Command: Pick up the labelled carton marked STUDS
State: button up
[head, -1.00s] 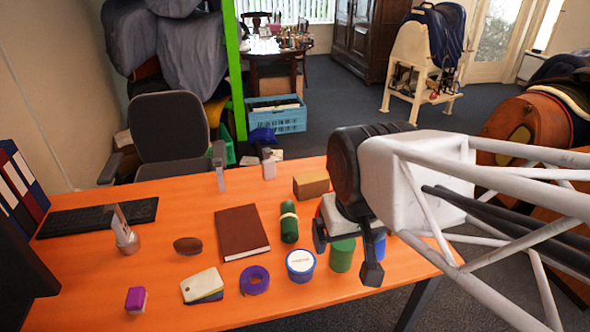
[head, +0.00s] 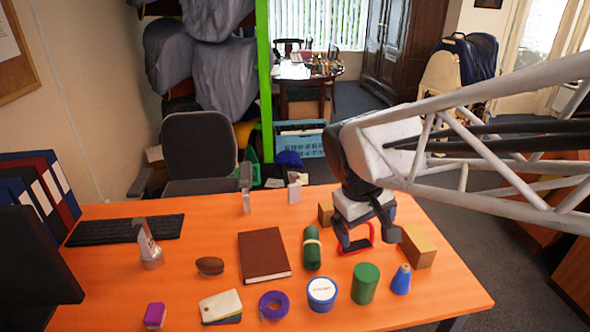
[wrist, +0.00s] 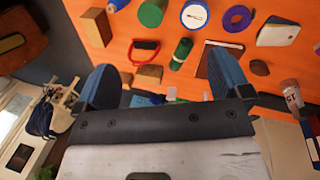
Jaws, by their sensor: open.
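Two plain tan cartons stand on the orange table. The larger carton (head: 417,246) is at the right, and also shows at the upper left in the wrist view (wrist: 97,27). The smaller carton (head: 325,212) is farther back, also in the wrist view (wrist: 149,76). No STUDS marking is readable on either; the small print on a blue tub's white lid (head: 322,289) is unreadable too. My gripper (head: 370,240) is open and empty above the table, left of the larger carton and over a red handle-shaped thing (head: 352,248). In the wrist view its fingers (wrist: 165,80) are wide apart.
A brown book (head: 263,255), purple tape ring (head: 273,305) and cards (head: 220,306) lie left. The table's right edge is just beyond the larger carton.

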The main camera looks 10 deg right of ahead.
jog(key=w+d+f+n+g+h, duration=0.1)
jog(key=w+f+n+h, duration=0.1)
jog(key=w, duration=0.5)
jog(key=w+d+f+n+h, duration=0.1)
jog(key=w+f+n, duration=0.1)
jog(key=w, duration=0.5)
jog(key=n+t+h, duration=0.1)
jog(key=n+h, duration=0.7)
jog(key=n, duration=0.4)
send_near(322, 206)
jog(key=x, duration=0.4)
jog(key=shift+d, duration=0.45)
jog(key=shift+x, duration=1.3)
jog(key=shift+d, duration=0.1)
jog(key=shift+x, duration=2.55)
jog(key=shift+f, duration=0.15)
